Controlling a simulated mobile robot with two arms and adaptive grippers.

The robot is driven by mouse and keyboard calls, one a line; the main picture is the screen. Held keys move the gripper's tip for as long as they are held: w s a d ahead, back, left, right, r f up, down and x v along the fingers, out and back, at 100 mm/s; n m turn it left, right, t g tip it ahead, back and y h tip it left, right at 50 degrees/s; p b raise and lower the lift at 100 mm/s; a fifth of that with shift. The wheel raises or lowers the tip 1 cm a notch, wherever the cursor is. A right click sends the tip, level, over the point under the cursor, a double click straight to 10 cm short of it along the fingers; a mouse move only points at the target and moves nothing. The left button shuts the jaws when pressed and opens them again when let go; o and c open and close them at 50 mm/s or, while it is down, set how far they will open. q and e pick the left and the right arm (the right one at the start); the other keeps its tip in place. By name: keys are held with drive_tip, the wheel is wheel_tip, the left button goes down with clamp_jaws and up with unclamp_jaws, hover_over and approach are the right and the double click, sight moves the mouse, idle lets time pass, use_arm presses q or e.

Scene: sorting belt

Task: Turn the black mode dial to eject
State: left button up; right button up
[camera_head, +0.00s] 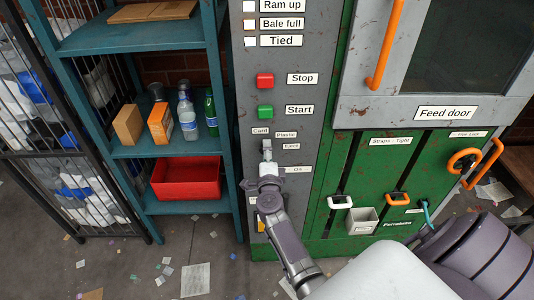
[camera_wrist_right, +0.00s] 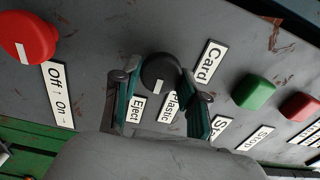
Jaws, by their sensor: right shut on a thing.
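The black mode dial (camera_wrist_right: 159,71) is on the grey control panel, among the labels Card (camera_wrist_right: 208,62), Plastic (camera_wrist_right: 169,107) and Eject (camera_wrist_right: 136,109). Its white mark points down in the right wrist view, roughly between Eject and Plastic. My right gripper (camera_wrist_right: 159,83) is shut on the dial, one finger at each side. In the head view, my right gripper (camera_head: 266,150) is against the panel below the Card and Plastic labels and covers the dial. My left gripper is not in view.
The green Start button (camera_head: 265,111) and red Stop button (camera_head: 265,80) sit above the dial. A red Off/On knob (camera_wrist_right: 28,38) is beside it in the right wrist view. A teal shelf (camera_head: 180,146) with bottles and a red bin (camera_head: 187,181) stands left of the panel.

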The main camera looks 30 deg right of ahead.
drive_tip(key=shift+f+m, duration=0.2)
drive_tip(key=shift+m, duration=0.8)
drive_tip(key=o, duration=1.1)
drive_tip(key=shift+r, duration=0.1)
